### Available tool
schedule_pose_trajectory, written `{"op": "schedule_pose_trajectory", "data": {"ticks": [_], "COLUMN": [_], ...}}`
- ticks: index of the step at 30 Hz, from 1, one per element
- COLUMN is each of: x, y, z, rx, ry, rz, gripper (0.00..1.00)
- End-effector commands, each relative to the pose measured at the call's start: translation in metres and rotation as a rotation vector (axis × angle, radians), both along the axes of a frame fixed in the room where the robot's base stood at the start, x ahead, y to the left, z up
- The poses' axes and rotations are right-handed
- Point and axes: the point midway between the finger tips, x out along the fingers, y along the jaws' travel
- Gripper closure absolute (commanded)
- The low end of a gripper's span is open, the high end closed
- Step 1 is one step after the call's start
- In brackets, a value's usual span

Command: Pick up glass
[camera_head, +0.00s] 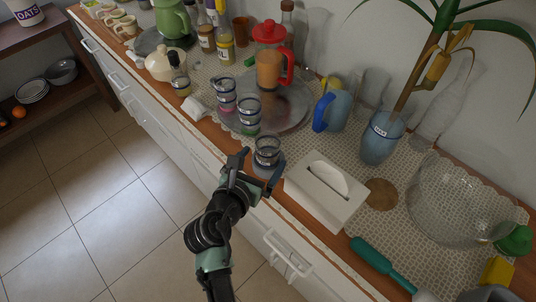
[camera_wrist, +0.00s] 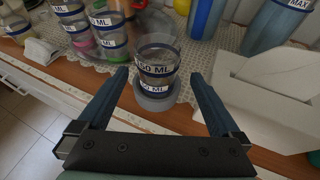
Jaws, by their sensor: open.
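A clear measuring glass with dark blue bands (camera_head: 266,151) stands upright near the counter's front edge. In the wrist view the glass (camera_wrist: 157,62) shows "50 ML" lettering and a grey round base or coaster under it. My gripper (camera_head: 264,164) is open at the glass. In the wrist view its two fingers (camera_wrist: 158,80) point toward the glass, one on each side, with a visible gap on both sides. Two similar glasses, one with pink (camera_head: 226,94) and one with green (camera_head: 249,115), stand farther back on a round tray (camera_head: 292,122).
A white tissue box (camera_head: 318,205) stands close to the right of my gripper. A red-lidded pitcher (camera_head: 269,62) is on the tray. A blue jug (camera_head: 330,108), a plant vase (camera_head: 381,140) and a glass bowl (camera_head: 450,205) stand right. Floor tiles are clear at left.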

Motion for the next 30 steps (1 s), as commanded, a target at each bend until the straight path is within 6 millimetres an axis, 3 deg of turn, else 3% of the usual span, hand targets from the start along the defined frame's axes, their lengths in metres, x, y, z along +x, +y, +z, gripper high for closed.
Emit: {"op": "schedule_pose_trajectory", "data": {"ticks": [12,21,23,30], "x": [0.042,0.046,0.046,0.046], "y": [-0.014,-0.015,-0.015,-0.015], "z": [-0.02,-0.021,-0.021,-0.021], "rx": [0.001,0.001,0.001,0.001], "ry": [0.0,0.0,0.0,0.0], "rz": [-0.003,0.0,0.0,0.0], "gripper": [0.0,0.0,0.07,0.5]}}
